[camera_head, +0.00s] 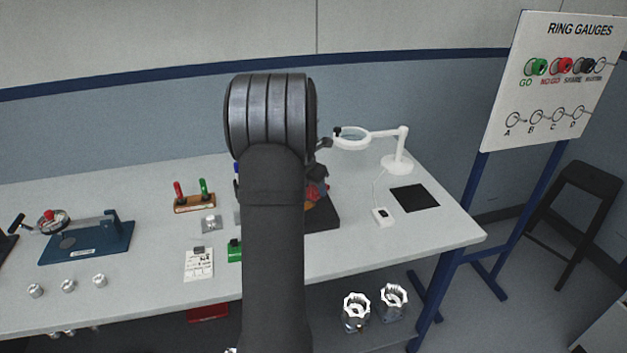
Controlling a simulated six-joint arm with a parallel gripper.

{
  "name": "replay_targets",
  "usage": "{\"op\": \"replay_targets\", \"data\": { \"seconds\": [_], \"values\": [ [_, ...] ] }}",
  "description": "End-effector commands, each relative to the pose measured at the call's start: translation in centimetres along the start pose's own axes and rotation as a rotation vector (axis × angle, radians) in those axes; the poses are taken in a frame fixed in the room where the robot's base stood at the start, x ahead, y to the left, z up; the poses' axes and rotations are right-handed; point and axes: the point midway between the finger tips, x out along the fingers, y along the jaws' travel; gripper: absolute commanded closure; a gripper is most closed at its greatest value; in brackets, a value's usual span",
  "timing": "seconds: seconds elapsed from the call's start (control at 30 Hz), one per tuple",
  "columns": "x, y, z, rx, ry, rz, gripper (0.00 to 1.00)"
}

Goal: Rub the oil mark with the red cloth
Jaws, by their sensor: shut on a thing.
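My own arm stands upright across the middle of the view and hides much of the work area behind it. My gripper is hidden behind this arm, so I cannot see its fingers or what they hold. A crumpled red patch that looks like the red cloth (316,191) shows just past the right edge of my arm. It is over a dark board or mat (325,216) on the bench, and most of it is covered. I cannot make out the oil mark.
Left are a wooden rack (194,203), a white card (199,264), a blue fixture (88,242) and several metal cylinders.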

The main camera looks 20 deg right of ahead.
Motion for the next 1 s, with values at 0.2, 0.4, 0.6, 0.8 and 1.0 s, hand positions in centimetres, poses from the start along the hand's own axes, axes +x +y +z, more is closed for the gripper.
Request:
{"op": "replay_targets", "data": {
  "seconds": [0.2, 0.4, 0.6, 0.8, 1.0],
  "values": [
    [1.9, 0.0, -0.8, 0.001, 0.001, 0.0, 0.72],
    [3.5, 0.3, -1.8, -0.001, 0.0, 0.001, 0.74],
    [3.1, 1.5, -3.2, 0.0, 0.001, 0.001, 0.75],
    [2.6, 2.7, -4.5, -0.002, 0.001, 0.0, 0.75],
    [2.0, 3.9, -5.8, 0.0, 0.001, 0.0, 0.75]
  ]
}}
